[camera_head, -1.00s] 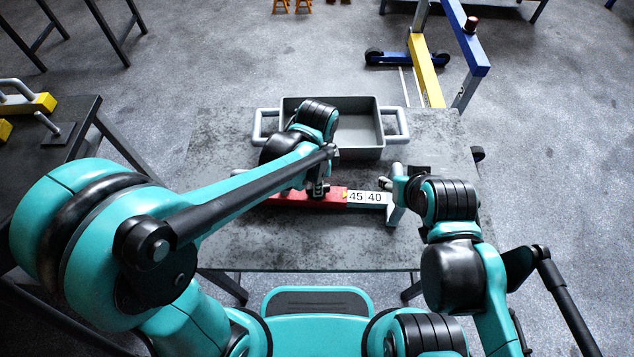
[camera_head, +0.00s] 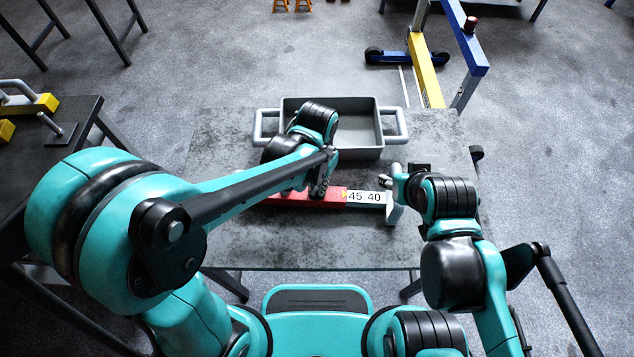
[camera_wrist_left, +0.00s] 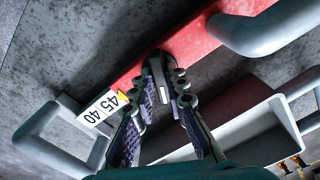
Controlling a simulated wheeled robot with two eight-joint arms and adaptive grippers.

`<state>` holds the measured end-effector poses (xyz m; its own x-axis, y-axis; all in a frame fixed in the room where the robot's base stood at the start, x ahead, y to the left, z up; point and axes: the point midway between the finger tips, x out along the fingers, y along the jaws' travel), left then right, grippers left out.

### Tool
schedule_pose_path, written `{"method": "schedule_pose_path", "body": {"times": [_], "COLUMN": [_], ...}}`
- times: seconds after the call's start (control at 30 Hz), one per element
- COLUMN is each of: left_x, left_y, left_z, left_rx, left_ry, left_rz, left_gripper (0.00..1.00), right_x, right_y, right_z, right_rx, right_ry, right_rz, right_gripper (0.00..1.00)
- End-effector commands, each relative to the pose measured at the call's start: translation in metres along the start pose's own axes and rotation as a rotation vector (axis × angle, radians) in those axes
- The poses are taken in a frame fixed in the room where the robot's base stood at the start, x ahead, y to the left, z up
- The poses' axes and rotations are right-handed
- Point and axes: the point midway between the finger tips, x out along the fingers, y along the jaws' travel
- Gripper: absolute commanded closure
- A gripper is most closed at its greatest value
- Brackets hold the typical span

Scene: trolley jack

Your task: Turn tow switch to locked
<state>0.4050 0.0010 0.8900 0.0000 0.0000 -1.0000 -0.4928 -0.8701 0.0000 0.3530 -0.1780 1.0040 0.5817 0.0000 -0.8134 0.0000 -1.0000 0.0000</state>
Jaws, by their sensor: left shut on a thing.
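A red bar (camera_head: 300,198) with a white label "45 40" (camera_head: 363,197) and a small yellow pointer lies across the table. A grey handle (camera_head: 394,206) stands at its right end. My left gripper (camera_head: 321,186) reaches down to the bar, left of the label. In the left wrist view its fingers (camera_wrist_left: 166,92) are close together on a small piece at the bar, which seems to be the tow switch; the fingers mostly hide it, and its setting cannot be read. My right gripper (camera_head: 408,180) is beside the grey handle; its fingers are too hidden to judge.
A grey tray (camera_head: 369,153) with side handles stands on the table (camera_head: 250,252) behind the bar. A dark bench (camera_head: 60,150) with yellow-ended tools is at the left. A blue and yellow frame (camera_head: 430,75) stands on the floor behind.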

Motion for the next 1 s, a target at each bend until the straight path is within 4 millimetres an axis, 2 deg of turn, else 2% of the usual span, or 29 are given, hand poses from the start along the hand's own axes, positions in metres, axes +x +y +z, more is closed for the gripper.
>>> {"method": "schedule_pose_path", "body": {"times": [0.2, 0.5, 1.0], "left_x": [-0.0001, 0.0001, 0.0002], "left_y": [0.0001, 0.0001, 0.0001], "left_z": [0.0001, 0.0002, 0.0002], "left_rx": [-0.188, -0.376, -0.469], "left_ry": [0.000, 0.000, 0.000], "left_rz": [0.000, 0.000, 0.000], "left_gripper": [1.00, 1.00, 1.00], "right_x": [-0.0016, -0.0026, -0.0030], "right_y": [0.0000, 0.0000, 0.0000], "right_z": [-0.0011, -0.0019, -0.0021], "right_rx": [0.000, 0.000, 0.000], "right_ry": [0.000, 0.000, 0.000], "right_rz": [0.000, 0.000, 0.000], "right_gripper": [0.56, 0.56, 0.56]}}
